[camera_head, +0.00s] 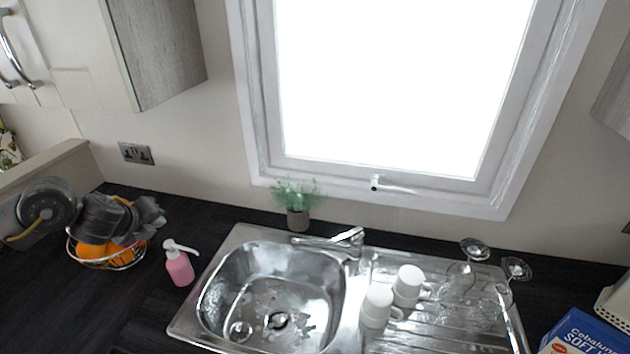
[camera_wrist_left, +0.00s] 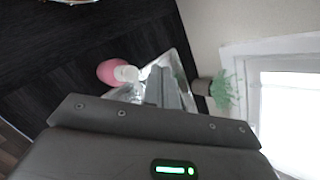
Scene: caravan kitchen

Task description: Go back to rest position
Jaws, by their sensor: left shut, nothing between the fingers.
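My left gripper (camera_head: 152,215) is dark grey and comes in from the left in the head view. It is above the worktop, in front of part of the fruit basket in the picture. Its fingers are shut and hold nothing. In the left wrist view its fingers (camera_wrist_left: 166,88) show as a narrow grey pair beyond the dark housing. My right gripper is not in view.
A wire basket with oranges (camera_head: 92,252) and a pink soap bottle (camera_head: 179,268) stand left of the steel sink (camera_head: 222,290). A plant (camera_head: 297,215) stands behind it. White mugs (camera_head: 378,300) and upturned glasses (camera_head: 460,275) stand on the drainer. A blue box (camera_head: 578,335) is at right.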

